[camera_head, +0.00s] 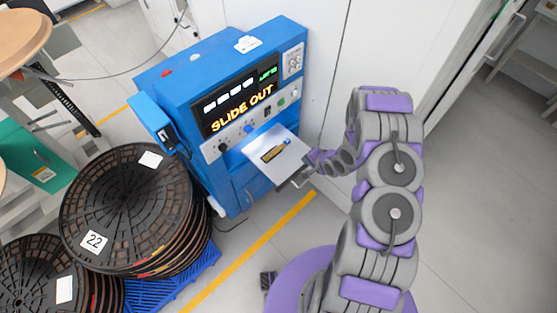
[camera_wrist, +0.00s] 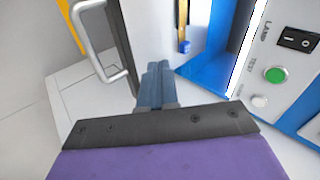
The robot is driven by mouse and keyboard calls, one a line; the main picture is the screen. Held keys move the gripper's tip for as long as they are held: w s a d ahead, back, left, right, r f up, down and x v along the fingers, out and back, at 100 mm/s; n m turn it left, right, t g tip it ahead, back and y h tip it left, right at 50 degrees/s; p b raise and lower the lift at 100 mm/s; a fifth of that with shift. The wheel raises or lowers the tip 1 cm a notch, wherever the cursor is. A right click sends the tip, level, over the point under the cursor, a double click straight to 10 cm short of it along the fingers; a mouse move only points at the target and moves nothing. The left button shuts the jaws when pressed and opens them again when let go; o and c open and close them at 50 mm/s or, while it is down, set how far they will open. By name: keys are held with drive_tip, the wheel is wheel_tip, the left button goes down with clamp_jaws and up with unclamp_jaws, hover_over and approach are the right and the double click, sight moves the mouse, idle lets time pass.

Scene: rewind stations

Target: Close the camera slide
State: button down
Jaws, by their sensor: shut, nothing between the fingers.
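The camera slide (camera_head: 262,143) is a pale flat tray sticking out of the front of the blue machine (camera_head: 235,185), whose display (camera_head: 240,103) reads "SLIDE OUT". A brass-coloured piece with a blue end (camera_head: 274,153) lies on it; it also shows in the wrist view (camera_wrist: 183,25). The slide's grey front plate with a bar handle (camera_wrist: 108,62) is in the wrist view. My gripper (camera_wrist: 158,75) is shut and empty, its fingers beside the slide's front plate, right of the handle. I cannot tell whether they touch it. In the head view my wrist hides the fingers.
Stacked black reels (camera_head: 125,200) stand on a blue pallet (camera_head: 180,277) left of the machine. White cabinet panels (camera_head: 330,50) stand behind. A green button (camera_wrist: 275,74) is on the machine front. Grey floor with a yellow line (camera_head: 250,250) is clear in front.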

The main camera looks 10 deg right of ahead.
sight(276, 156)
drive_tip(key=shift+m+y, duration=0.4)
drive_tip(key=shift+y, duration=0.2)
drive_tip(key=x, duration=0.4)
drive_tip(key=s+a+b+x, duration=0.1)
drive_tip(key=x, duration=0.3)
drive_tip(key=s+a+b+x, duration=0.1)
drive_tip(key=x, duration=0.3)
drive_tip(key=shift+f, duration=0.4)
drive_tip(key=shift+w+a+r, duration=0.1)
drive_tip(key=shift+w+a, duration=0.6)
drive_tip(key=shift+w, duration=0.3)
drive_tip(key=shift+w+a+b, duration=0.3)
drive_tip(key=shift+w+a, duration=0.15)
drive_tip(key=shift+w, duration=0.15)
drive_tip(key=shift+r, duration=0.1)
